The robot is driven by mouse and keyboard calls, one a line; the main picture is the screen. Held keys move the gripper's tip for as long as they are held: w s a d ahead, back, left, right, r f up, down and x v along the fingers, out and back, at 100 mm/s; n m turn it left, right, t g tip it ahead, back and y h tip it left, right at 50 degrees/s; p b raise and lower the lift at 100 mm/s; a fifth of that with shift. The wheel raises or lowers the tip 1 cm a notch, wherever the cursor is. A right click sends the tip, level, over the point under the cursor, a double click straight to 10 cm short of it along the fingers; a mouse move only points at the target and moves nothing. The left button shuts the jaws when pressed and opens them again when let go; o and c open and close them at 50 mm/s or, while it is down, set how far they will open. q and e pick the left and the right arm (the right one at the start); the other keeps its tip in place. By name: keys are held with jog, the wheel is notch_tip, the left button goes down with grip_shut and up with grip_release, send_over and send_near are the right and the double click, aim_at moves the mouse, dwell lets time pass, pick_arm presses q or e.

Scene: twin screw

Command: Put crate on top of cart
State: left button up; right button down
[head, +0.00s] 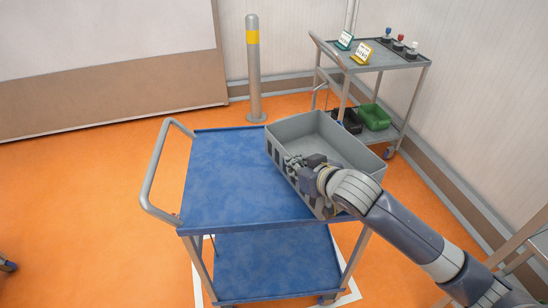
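The grey crate (345,137) is empty inside and sits over the right side of the blue top of the cart (222,175). Its right part reaches out past the cart's right edge. Whether its base rests on the top or is held just above it, I cannot tell. My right gripper (298,163) is at the crate's near left wall, with its fingers overlapping that wall. My wrist hides part of the wall and the near corner, and the finger gap is not clear. My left gripper is not in view.
The left part of the cart top is bare, with a grey push handle (150,180) at its left end. A second grey cart (385,58) with small items and bins stands behind right. A post with a yellow band (253,70) stands behind. Orange floor is free at left.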

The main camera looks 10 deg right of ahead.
jog(key=x, duration=0.7)
jog(key=p+x, duration=0.1)
jog(key=x, duration=0.2)
jog(key=shift+w+a+r, duration=0.25)
jog(key=shift+w+a, duration=0.15)
jog(key=shift+a, duration=0.05)
jog(key=c, duration=1.8)
grip_release()
jog(key=shift+s+f, duration=0.1)
jog(key=shift+f, duration=0.05)
jog(key=v, duration=1.2)
